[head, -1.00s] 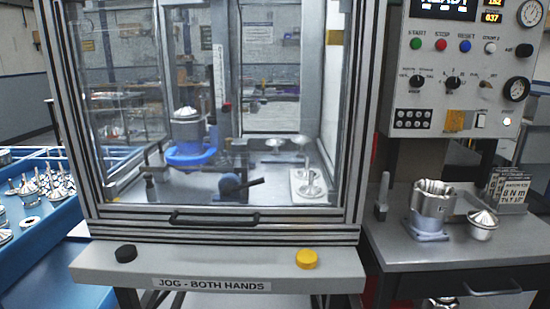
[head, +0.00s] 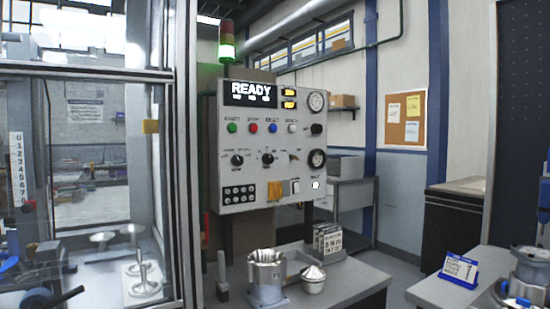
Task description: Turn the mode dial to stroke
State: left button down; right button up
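The grey control panel (head: 262,190) stands left of the middle in the head view, its screen reading READY. A row of selectors crosses its middle: a left black dial (head: 237,160), a centre black dial (head: 267,158) with a pale pointer mark, and a small key-like selector (head: 294,157) at right. The lettering around them is too small to read, so I cannot tell which one is the mode dial or which position is stroke. Neither of my grippers is in view.
Below, a bench (head: 350,280) holds a metal housing (head: 267,277), a domed part (head: 313,279) and a sign (head: 329,239). A glazed cabinet (head: 178,150) stands left.

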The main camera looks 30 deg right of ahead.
aim_at(237, 160)
jog(key=i+l, duration=0.15)
jog(key=i, duration=0.35)
jog(key=i+z, duration=0.15)
jog(key=z, duration=0.25)
jog(key=i+z, duration=0.15)
jog(key=z, duration=1.55)
